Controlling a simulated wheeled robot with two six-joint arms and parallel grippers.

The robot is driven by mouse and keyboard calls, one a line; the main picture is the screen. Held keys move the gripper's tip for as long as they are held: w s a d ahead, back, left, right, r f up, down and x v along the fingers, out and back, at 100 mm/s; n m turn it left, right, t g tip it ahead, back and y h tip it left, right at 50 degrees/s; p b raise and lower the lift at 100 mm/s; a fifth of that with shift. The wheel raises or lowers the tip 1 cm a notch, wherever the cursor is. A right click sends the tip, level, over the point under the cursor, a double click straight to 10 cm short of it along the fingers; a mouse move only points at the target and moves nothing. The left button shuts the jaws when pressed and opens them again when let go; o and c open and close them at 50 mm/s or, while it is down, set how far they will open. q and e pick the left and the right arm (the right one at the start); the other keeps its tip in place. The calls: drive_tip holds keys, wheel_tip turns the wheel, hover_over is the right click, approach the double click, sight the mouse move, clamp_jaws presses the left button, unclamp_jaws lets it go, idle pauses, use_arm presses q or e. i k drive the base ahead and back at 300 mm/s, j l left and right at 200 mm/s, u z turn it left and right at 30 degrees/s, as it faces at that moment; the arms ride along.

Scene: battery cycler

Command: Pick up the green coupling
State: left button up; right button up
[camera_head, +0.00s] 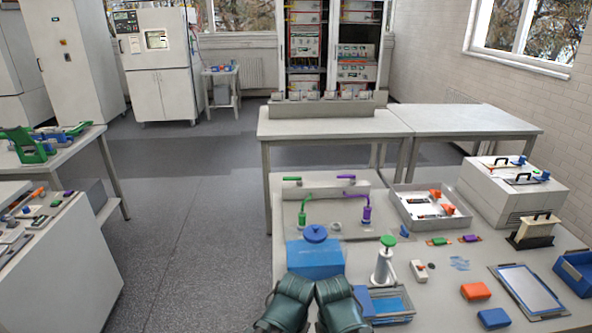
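Several green parts stand on the right-hand workbench, and I cannot tell for certain which is the green coupling. A green fitting (302,218) sits upright at the end of a green bent hose on the bench's raised panel. A green cap (388,240) tops a white cylinder. A short green piece (291,180) is at the panel's back edge.
A purple fitting (366,214) stands beside the green one. A blue box (316,258) with a round lid and a blue tray (392,305) are near my arms. A white tray (404,214) holds orange-red parts. Orange and blue blocks lie at the right front.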

sight(302, 216)
drive_tip(key=i+j+z, duration=0.1)
drive_tip(key=j, duration=0.3)
drive_tip(key=i+j+z, duration=0.15)
drive_tip(key=j, duration=0.3)
drive_tip(key=i+j+z, duration=0.1)
drive_tip(key=i+j, duration=0.15)
drive_tip(key=j, duration=0.2)
drive_tip(key=i+j+z, duration=0.15)
drive_tip(key=j, duration=0.35)
drive_tip(key=i+j+z, duration=0.1)
drive_tip(key=j, duration=0.35)
drive_tip(key=j+z, duration=0.1)
drive_tip(key=j, duration=0.4)
drive_tip(key=i, duration=0.1)
